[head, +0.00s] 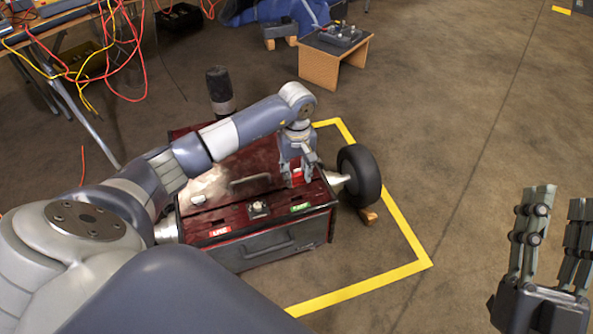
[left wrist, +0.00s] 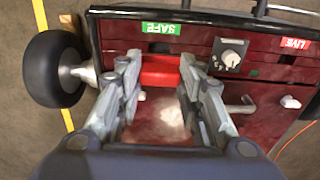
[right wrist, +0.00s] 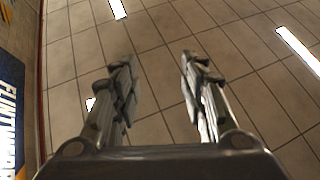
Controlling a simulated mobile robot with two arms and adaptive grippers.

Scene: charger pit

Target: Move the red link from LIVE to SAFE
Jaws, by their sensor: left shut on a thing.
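The red link (left wrist: 158,70) is between the fingers of my left gripper (head: 298,178), which is shut on it; the left wrist view also shows this gripper (left wrist: 157,75). It is over the SAFE end of the dark red charger box (head: 240,160). The green SAFE label (left wrist: 160,28) has a dark slot (left wrist: 163,47) beside it, close to the link. I cannot tell whether the link touches the panel. The red LIVE label (head: 220,231) is at the box's other end. My right gripper (head: 560,203) is open and empty, over bare floor.
A knob (left wrist: 231,57) sits between the two labels. A black wheel (head: 359,175) stands at the box's right end. Yellow tape (head: 408,232) marks the floor around it. Red and yellow cables (head: 105,55) hang at the upper left. Floor to the right is clear.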

